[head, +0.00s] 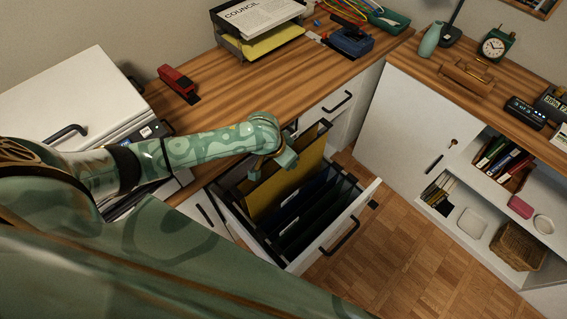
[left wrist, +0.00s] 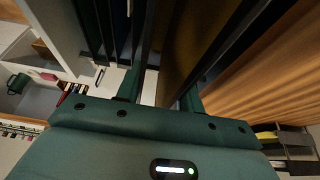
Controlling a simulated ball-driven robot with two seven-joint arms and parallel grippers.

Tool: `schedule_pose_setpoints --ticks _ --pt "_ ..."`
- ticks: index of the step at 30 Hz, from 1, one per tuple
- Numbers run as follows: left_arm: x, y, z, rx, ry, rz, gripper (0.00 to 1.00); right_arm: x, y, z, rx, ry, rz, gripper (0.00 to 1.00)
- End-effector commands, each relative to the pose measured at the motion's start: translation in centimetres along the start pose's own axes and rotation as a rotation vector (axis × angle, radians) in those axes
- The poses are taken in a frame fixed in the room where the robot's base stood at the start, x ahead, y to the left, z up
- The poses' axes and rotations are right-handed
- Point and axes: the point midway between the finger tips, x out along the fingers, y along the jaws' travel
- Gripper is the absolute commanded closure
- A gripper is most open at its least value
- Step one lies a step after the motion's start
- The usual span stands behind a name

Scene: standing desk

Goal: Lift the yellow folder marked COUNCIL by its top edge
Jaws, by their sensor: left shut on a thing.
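The yellow folder (head: 286,191) stands upright in the open file drawer (head: 297,267), its upper part above the drawer rim and the darker folders. No marking on it is readable. My left gripper (head: 286,160) is shut on its top edge. In the left wrist view, the folder's yellow-brown face (left wrist: 186,45) and dark edge run between my two fingers (left wrist: 160,95). The folder's lower part is hidden in the drawer. My right gripper is not in view.
Several dark folders (head: 318,215) hang in front of the yellow one. On the desk (head: 232,98) are a red stapler (head: 178,83) and a paper tray (head: 229,43) with a sheet reading COUNCIL. A white cabinet (head: 400,120) stands right; the parquet floor (head: 400,255) between is clear.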

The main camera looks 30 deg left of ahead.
Motion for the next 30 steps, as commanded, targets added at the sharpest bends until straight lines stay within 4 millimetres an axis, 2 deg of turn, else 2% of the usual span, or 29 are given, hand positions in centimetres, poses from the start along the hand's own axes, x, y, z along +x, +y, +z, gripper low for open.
schedule_pose_setpoints --ticks 1,3,9,13,21,30 --pt "-1.8 -0.1 -0.8 0.002 0.006 -0.001 1.0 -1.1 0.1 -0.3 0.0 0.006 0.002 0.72" --pt "-3.4 -0.1 -1.5 0.001 0.006 -0.001 1.0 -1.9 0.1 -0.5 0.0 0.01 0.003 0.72" --pt "-7.3 -0.1 -3.1 0.001 0.005 -0.002 1.0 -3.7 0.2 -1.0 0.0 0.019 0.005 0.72" --pt "-9.2 -0.1 -3.9 0.001 0.004 -0.001 1.0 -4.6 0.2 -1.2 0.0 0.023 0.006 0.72" --pt "-11.2 0.0 -4.7 0.001 0.002 -0.001 1.0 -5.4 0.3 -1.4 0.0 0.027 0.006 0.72" --pt "-11.4 0.0 -4.8 0.0 0.001 -0.001 1.0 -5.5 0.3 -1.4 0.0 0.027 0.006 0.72"
